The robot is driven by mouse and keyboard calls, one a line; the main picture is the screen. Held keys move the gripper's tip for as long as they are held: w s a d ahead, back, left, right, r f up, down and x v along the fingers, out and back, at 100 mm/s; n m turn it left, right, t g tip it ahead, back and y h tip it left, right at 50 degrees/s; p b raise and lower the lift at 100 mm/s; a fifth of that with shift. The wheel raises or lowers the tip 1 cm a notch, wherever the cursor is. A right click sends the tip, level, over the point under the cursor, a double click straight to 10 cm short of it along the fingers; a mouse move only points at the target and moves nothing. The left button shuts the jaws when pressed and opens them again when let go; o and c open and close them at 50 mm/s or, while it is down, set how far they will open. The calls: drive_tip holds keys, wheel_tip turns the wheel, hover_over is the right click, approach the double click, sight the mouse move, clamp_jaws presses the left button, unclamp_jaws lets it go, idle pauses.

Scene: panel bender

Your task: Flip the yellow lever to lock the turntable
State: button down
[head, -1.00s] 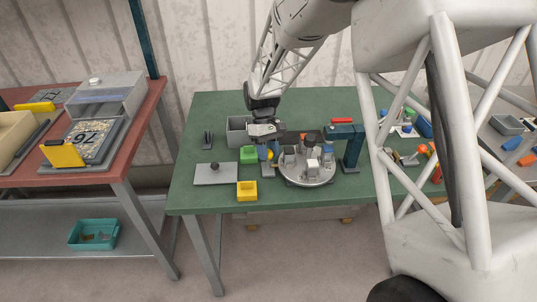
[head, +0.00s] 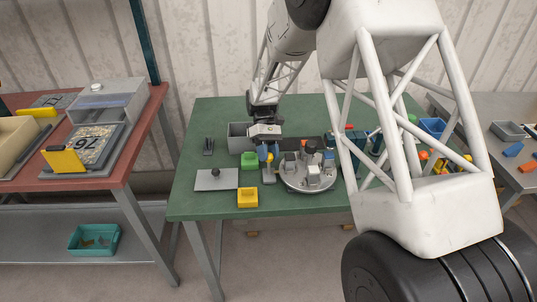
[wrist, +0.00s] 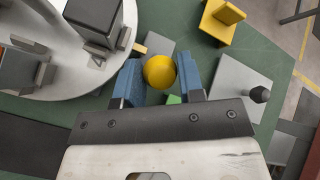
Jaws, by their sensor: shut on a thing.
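The yellow lever shows its round yellow knob (wrist: 160,72) between my gripper's blue fingers in the wrist view. My gripper (wrist: 160,80) is shut on this knob; the lever's shaft is mostly hidden below it. In the head view my gripper (head: 267,153) is at the left edge of the turntable, with a little yellow of the lever (head: 271,157) by its fingers. The turntable (head: 305,187) is a round light-grey disc carrying several grey blocks. It also shows at upper left in the wrist view (wrist: 60,75).
A green block (head: 249,160), a yellow holder (head: 247,197) and a grey plate with a black knob (head: 216,181) lie left of the turntable on the green table (head: 190,205). A grey bin (head: 238,135) stands behind.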

drive_tip(key=c, duration=0.8)
unclamp_jaws()
drive_tip(key=shift+o, duration=0.2)
drive_tip(key=shift+w+r, duration=0.1)
drive_tip(key=v, duration=0.7)
drive_tip(key=shift+w+r, duration=0.2)
